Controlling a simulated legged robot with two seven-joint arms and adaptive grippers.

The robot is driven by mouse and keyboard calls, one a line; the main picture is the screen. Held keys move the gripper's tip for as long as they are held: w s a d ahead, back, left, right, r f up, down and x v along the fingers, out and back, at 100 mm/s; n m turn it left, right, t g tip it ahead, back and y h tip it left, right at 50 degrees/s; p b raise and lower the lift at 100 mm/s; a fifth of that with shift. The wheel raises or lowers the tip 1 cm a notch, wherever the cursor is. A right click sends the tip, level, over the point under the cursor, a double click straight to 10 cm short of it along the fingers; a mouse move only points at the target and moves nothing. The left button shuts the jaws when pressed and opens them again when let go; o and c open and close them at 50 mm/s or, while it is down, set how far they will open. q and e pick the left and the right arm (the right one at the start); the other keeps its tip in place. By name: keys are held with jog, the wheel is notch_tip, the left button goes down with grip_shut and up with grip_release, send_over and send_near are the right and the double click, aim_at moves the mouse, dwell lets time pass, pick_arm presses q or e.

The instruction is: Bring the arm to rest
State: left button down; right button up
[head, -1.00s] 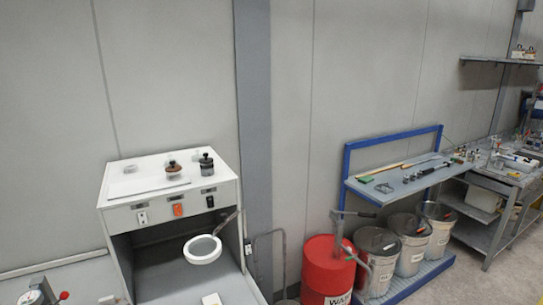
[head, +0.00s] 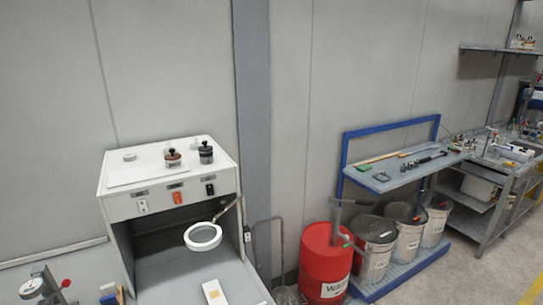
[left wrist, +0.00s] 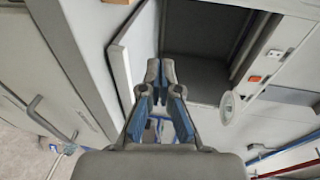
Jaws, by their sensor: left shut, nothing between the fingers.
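My left gripper (left wrist: 159,74) shows in the left wrist view, with grey fingers and blue inner pads. Its fingertips are together and hold nothing. The white cabinet (head: 120,205) with the open front stands at the left of the head view. Its dark opening also shows beyond the fingers in the left wrist view (left wrist: 205,48), apart from them. Neither gripper is visible in the head view, and my right gripper is in no view.
A white ring-shaped lamp (head: 203,237) hangs at the cabinet's front. To the right stand a red drum (head: 325,262), several grey buckets (head: 374,245) and a blue-framed bench (head: 402,172) with tools. Another workbench (head: 500,190) is at far right. Floor is clear at lower right.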

pick_arm(q)
jog(key=s+d+f+n+g+h, duration=0.2)
jog(key=s+d+f+n+g, duration=0.25)
jog(key=f, duration=0.25)
jog(key=s+d+f+n+g+h, duration=0.2)
jog(key=s+d+f+n+g, duration=0.1)
jog(key=s+f, duration=0.25)
jog(key=s+d+f+n+g+h, duration=0.3)
jog(key=s+d+f+g, duration=0.15)
jog(key=s+d, duration=0.5)
notch_tip(320, 180, down, 26)
jog(key=s+g, duration=0.1)
jog(key=s+a+f+g, duration=0.1)
jog(key=s+a+f, duration=0.1)
jog(key=s+f, duration=1.3)
jog(key=shift+s+a+f, duration=0.15)
jog(key=shift+s+f, duration=0.25)
jog(key=shift+f, duration=0.1)
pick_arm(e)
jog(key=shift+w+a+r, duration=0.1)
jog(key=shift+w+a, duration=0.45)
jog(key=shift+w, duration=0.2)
